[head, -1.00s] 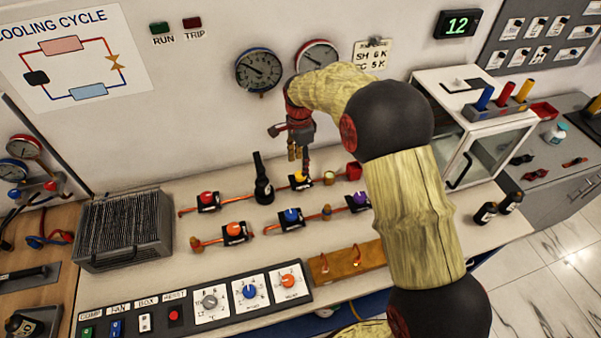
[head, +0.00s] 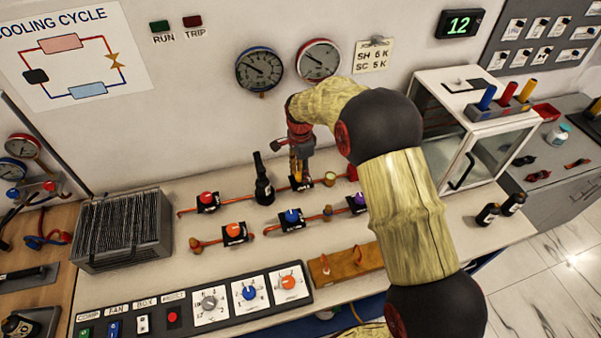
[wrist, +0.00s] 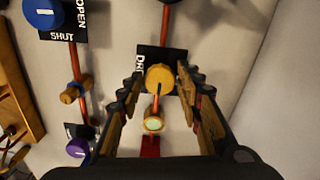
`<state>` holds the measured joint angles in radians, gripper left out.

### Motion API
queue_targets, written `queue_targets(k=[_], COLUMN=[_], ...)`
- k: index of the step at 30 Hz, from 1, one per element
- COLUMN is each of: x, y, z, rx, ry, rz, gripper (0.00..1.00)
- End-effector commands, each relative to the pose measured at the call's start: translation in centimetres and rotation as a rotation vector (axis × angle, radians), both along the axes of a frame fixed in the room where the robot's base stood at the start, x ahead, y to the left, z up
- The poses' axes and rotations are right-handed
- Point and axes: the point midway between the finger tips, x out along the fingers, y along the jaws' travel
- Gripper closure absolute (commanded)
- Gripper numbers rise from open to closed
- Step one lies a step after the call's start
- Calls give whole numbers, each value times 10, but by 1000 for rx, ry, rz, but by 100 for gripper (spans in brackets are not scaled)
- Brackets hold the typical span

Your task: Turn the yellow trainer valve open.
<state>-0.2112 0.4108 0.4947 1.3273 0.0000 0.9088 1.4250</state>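The yellow valve (wrist: 159,77) is a round knob on a black plate over a copper pipe, between my fingers in the wrist view. In the head view my gripper (head: 300,172) points down over this valve, and its fingers hide most of the knob. In the wrist view my gripper (wrist: 158,100) is open, with one wooden-padded finger on each side of the knob and a gap on both sides. The plate's lettering (wrist: 140,62) is only partly readable.
Red (head: 207,200), orange (head: 234,230), blue (head: 292,216) and purple (head: 359,201) valves sit nearby on copper pipes. A black bottle-shaped object (head: 263,182) stands left of my gripper. A glass-fronted box (head: 478,150) stands at the right. Gauges (head: 259,70) hang on the wall behind.

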Motion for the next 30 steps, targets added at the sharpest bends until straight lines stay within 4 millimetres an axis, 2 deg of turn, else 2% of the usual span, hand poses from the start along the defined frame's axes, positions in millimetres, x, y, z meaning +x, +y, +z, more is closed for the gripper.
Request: queue_targets(k=[15, 23, 30], x=[0, 0, 0], y=[0, 0, 0], z=[0, 1, 2], rx=[0, 0, 0], ry=[-1, -1, 0], rz=[0, 27, 146], gripper=[96, 96, 96])
